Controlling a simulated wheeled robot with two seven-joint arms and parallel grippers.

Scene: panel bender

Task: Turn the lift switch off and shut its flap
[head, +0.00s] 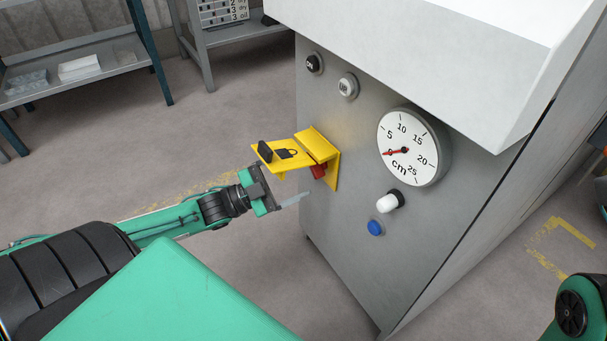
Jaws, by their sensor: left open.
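The yellow flap (279,154) of the lift switch stands open, sticking out from the grey machine front. It has a padlock mark and a dark knob. Its yellow housing (322,146) is fixed to the panel. The red lift switch (318,171) shows below the flap, partly hidden; I cannot tell its position. My left gripper (284,188) is open and empty, just below and left of the flap and short of the switch. I cannot tell whether it touches the flap. My right gripper is out of view.
The panel also carries a round cm gauge (408,147), a black knob (314,63), a grey knob (348,86), a white-tipped knob (388,202) and a blue button (376,228). The white machine top (450,50) overhangs them.

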